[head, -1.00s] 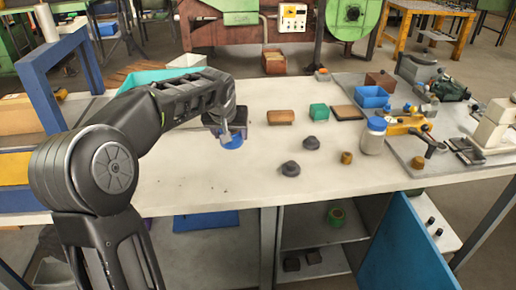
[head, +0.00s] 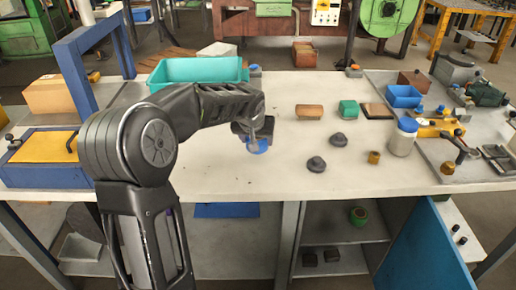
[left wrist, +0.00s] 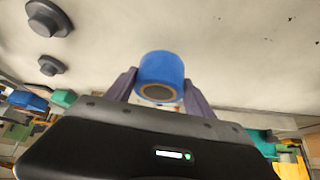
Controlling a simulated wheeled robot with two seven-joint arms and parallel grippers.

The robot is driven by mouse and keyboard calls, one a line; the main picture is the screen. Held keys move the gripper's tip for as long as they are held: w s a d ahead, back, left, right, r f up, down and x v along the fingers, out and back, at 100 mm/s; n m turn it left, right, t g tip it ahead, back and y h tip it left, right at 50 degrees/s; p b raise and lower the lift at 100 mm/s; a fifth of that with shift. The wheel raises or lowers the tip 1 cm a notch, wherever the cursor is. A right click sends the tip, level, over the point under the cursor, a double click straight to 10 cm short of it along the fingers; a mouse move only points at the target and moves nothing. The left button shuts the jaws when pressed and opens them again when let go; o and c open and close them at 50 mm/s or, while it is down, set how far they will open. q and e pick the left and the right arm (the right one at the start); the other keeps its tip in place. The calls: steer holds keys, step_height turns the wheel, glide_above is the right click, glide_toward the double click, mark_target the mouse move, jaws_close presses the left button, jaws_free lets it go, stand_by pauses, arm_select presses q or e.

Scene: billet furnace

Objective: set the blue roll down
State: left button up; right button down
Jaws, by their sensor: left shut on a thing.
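The blue roll (head: 258,146) is a short cylinder over the bare middle of the pale bench top (head: 215,178). My left gripper (head: 256,139) is shut on it and reaches it from the left. In the left wrist view the blue roll (left wrist: 161,68) sits between the two dark fingers of my left gripper (left wrist: 160,82), with its brown-ringed end facing the camera. I cannot tell whether the roll touches the bench. My right gripper is not in view.
Two dark knobs (head: 317,164) and (head: 339,139) stand right of the roll. Behind them are a tan block (head: 309,111) and a green block (head: 348,108). A teal bin (head: 190,73) stands at the back left. The bench in front of the roll is clear.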

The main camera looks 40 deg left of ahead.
arm_select(q)
steer(key=shift+f, duration=1.85)
steer(key=shift+f, duration=0.2)
steer(key=o, duration=1.5)
steer(key=shift+c, duration=0.2)
steer(key=shift+r, duration=0.15)
steer(key=shift+r, duration=0.15)
steer(key=v, duration=1.2)
steer(key=shift+b, duration=0.4)
